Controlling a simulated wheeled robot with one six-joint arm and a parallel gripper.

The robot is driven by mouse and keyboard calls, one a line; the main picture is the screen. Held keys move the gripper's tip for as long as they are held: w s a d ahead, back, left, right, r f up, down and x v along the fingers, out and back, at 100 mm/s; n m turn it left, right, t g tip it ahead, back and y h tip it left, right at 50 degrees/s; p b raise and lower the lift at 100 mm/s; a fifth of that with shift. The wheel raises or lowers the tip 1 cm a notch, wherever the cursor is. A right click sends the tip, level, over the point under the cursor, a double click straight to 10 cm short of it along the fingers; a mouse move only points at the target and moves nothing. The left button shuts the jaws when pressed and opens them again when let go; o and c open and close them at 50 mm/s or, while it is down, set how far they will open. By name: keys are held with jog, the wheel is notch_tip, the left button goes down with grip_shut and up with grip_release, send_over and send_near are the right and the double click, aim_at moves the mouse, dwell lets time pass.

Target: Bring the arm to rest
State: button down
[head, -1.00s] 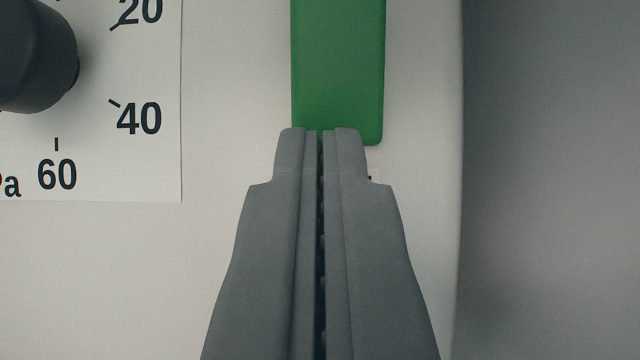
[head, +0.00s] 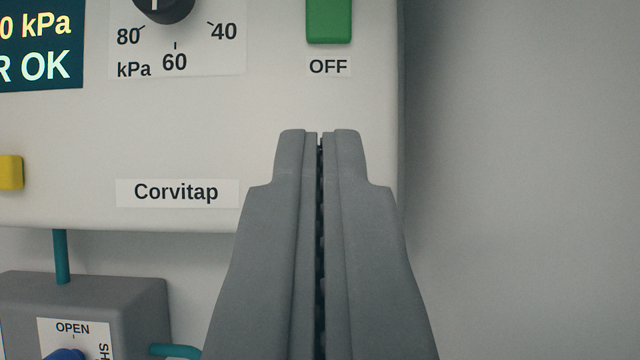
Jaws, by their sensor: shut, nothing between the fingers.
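My gripper (head: 320,135) is in the middle of the head view, pointing up the picture. Its two grey fingers are shut together with nothing between them. The fingertips are in front of the pale Corvitap panel (head: 200,120), below the green switch (head: 328,20) and its OFF label (head: 328,67). A gap shows between the fingertips and the switch in the picture. The arm behind the gripper is out of view.
A black dial knob (head: 165,8) with a kPa scale and a dark display (head: 40,45) are at the upper left. A yellow button (head: 10,172) is at the left edge. A grey box (head: 130,295) with teal tubing (head: 61,257) is below. The grey wall (head: 520,180) at right is bare.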

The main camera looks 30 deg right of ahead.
jog(key=shift+s+a+f, duration=0.2)
jog(key=shift+s+f, duration=0.1)
jog(key=shift+f, duration=0.25)
jog(key=s+a+r+n+g+y, duration=0.1)
jog(key=s+a+y, duration=0.2)
jog(key=a, duration=0.8)
jog(key=s+a+n+y, duration=0.2)
jog(key=s+a+y, duration=0.2)
jog(key=a, duration=0.6)
jog(key=s+a+f+n+g+y, duration=0.1)
jog(key=s+a+f+y, duration=0.2)
jog(key=s+a, duration=0.4)
jog(key=s+a+f+n+g+y, duration=0.2)
jog(key=s+a+f+y, duration=0.1)
jog(key=s+a, duration=0.5)
jog(key=shift+s+f, duration=0.35)
jog(key=shift+f, duration=0.45)
jog(key=c, duration=2.1)
grip_release()
